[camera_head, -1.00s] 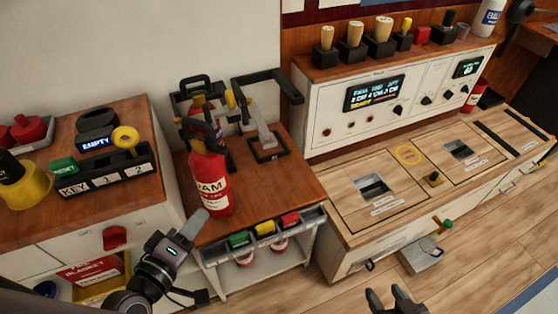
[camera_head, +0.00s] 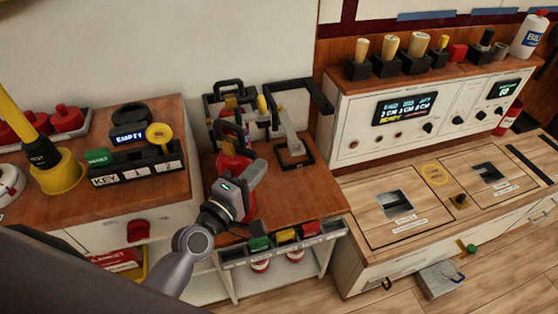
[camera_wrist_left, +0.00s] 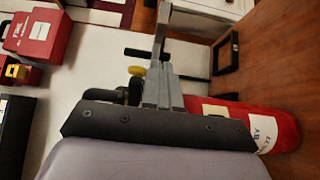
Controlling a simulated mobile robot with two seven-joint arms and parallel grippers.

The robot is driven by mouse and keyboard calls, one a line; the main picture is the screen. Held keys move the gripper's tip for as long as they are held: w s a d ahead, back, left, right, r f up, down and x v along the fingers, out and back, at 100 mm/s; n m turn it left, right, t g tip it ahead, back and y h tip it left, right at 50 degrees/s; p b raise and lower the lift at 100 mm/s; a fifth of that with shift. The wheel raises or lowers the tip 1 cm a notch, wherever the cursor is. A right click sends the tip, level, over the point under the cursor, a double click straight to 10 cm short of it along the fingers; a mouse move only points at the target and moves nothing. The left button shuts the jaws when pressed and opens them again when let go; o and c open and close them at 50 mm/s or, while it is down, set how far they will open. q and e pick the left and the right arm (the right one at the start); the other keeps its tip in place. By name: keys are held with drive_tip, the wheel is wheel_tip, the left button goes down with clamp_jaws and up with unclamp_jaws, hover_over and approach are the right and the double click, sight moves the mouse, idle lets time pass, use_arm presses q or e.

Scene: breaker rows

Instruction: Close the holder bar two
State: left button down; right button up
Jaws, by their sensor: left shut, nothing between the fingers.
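The holder stand has a right-hand holder (camera_head: 287,132) with a grey upright arm and a black bar at its top. That bar stands raised above a black square frame (camera_head: 294,154) on the wooden top. A second holder (camera_head: 226,95) with a black bar stands behind the red fire extinguisher (camera_head: 233,166). My left gripper (camera_head: 238,186) is in front of the extinguisher and partly covers it. Its fingers (camera_wrist_left: 163,85) are shut and empty in the left wrist view, with the extinguisher (camera_wrist_left: 265,127) beside them at right. Contact cannot be told. My right gripper is out of view.
A key rack (camera_head: 135,172) and an "EMPTY" display stand on the left cabinet. A control panel (camera_head: 415,110) and wooden counter fill the right side. The stand's wooden top is clear at front right.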

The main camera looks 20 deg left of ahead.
use_arm(q)
drive_tip(key=w+d, duration=0.3)
drive_tip(key=d, duration=0.1)
drive_tip(key=shift+w+p, duration=0.25)
drive_tip(key=shift+p, duration=0.05)
idle(0.4)
